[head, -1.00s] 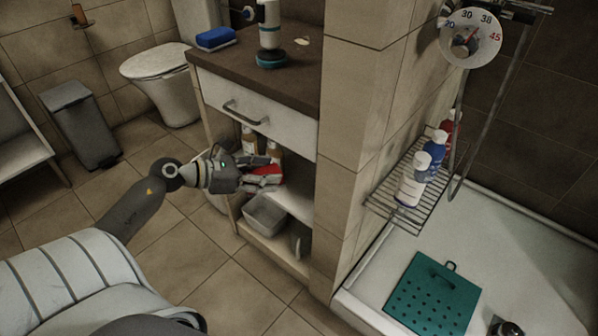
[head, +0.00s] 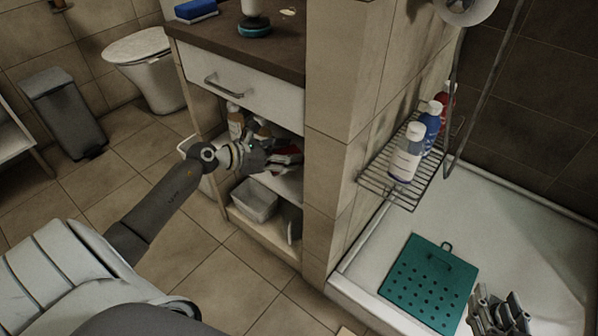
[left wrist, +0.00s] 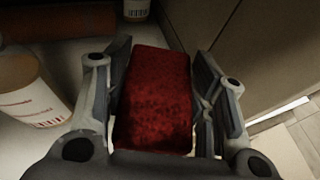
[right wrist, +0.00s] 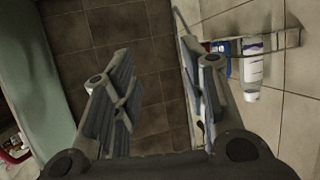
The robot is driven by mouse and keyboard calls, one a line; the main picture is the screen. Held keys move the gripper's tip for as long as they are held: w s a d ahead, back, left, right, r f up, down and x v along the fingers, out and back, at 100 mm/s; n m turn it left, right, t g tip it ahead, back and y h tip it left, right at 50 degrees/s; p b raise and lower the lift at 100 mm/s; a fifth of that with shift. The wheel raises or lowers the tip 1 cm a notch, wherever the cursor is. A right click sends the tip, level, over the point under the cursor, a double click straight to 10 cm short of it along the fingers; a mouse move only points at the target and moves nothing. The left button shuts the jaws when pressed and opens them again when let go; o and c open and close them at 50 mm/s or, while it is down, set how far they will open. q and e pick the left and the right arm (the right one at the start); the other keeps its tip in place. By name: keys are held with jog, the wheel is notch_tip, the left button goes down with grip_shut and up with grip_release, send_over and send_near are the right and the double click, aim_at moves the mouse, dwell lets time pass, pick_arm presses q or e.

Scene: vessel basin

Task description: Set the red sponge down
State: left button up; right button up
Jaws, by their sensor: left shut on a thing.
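The red sponge (left wrist: 156,100) lies between the two fingers of my left gripper (left wrist: 160,95), which is shut on it. In the head view the left gripper (head: 270,158) reaches into the open shelf under the drawer, and the red sponge (head: 288,152) shows partly beyond its fingers. The white upper shelf board (head: 284,185) lies below it; I cannot tell whether the sponge touches it. My right gripper (right wrist: 158,100) is open and empty; in the head view it (head: 500,308) is at the lower right over the shower tray.
Bottles (head: 236,122) stand in the shelf close to my left gripper; one also shows in the left wrist view (left wrist: 28,88). A grey bin (head: 254,200) sits on the lower shelf. A wire rack (head: 378,185) with several bottles hangs on the wall. A teal mat (head: 430,284) lies in the shower.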

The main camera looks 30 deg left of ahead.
pick_arm(q)
jog(key=b, duration=0.2)
send_over(299, 179)
jog(key=f, duration=0.4)
jog(key=shift+s+a, duration=0.2)
jog(key=shift+s, duration=0.1)
jog(key=shift+w+d+f, duration=0.2)
jog(key=shift+w+f, duration=0.05)
jog(key=shift+f, duration=0.15)
notch_tip(299, 179, down, 3)
jog(key=shift+w+b, duration=0.1)
jog(key=shift+b, duration=0.6)
pick_arm(e)
notch_tip(299, 179, up, 16)
jog(key=a+t+y, duration=0.2)
jog(key=t+y, duration=0.1)
jog(key=t, duration=0.6)
jog(key=shift+a+t, duration=0.15)
jog(key=shift+t, duration=0.25)
pick_arm(q)
jog(key=shift+f, duration=0.15)
pick_arm(e)
jog(key=shift+s, duration=0.2)
pick_arm(q)
jog(key=shift+f, duration=0.1)
pick_arm(e)
jog(key=shift+s+r+t+y, duration=0.2)
jog(key=shift+t+y, duration=0.1)
